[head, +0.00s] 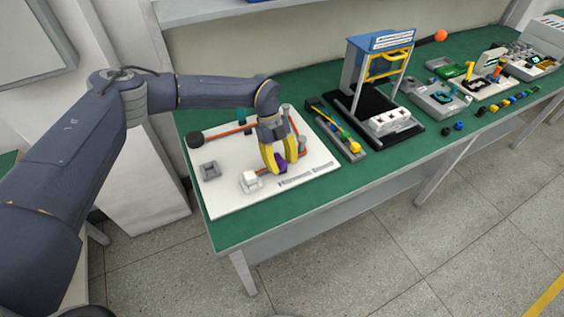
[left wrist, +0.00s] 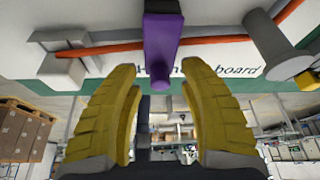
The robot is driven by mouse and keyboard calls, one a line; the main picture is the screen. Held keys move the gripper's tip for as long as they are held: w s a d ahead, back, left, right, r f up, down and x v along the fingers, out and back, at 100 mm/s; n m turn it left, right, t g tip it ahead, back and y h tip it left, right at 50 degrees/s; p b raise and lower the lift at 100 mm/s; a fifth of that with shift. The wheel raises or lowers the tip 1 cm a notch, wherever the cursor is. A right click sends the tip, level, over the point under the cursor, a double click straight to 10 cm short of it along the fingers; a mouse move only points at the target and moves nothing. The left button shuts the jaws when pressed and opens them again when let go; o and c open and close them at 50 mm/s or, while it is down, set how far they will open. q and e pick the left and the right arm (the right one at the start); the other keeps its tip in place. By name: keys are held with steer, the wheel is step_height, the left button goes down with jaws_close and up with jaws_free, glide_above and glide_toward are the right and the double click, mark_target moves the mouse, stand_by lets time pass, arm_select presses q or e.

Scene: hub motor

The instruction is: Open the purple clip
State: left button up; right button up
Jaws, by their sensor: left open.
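The purple clip (head: 281,161) sits on the white board (head: 225,196) at the left end of the green table. In the left wrist view the purple clip (left wrist: 162,38) stands upright in the picture, near an orange cable (left wrist: 110,49). My left gripper (head: 283,168) has yellow fingers and is open over the clip. In the left wrist view the fingers (left wrist: 165,85) are spread apart, with the clip's lower end in the gap near the fingertips. I cannot tell whether either finger touches it. The fingers partly hide the clip in the head view. My right gripper is not in view.
A white block (head: 251,181), a grey block (head: 209,170) and grey posts stand on the board near the clip. A black-based stand with a blue and yellow frame (head: 380,65) stands to the right. More trays and parts crowd the table's far right.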

arm_select(q)
steer(key=shift+c, duration=0.2)
jaws_close()
stand_by(0.4)
steer(key=r+g+h, duration=0.1)
steer(key=w+g+h, duration=0.1)
steer(key=g, duration=0.1)
steer(key=shift+a+r, duration=0.15)
steer(key=shift+r, duration=0.2)
steer(key=shift+w+a+r+g+h, duration=0.15)
steer(key=shift+w+r+g+h, duration=0.15)
steer(key=shift+g, duration=0.3)
steer(key=shift+w+a+r+g+h, duration=0.1)
steer(key=shift+r+g+h, duration=0.1)
steer(key=shift+g+h, duration=0.3)
steer(key=shift+w+a+r+g, duration=0.1)
steer(key=shift+w+r+g, duration=0.1)
steer(key=shift+g, duration=0.2)
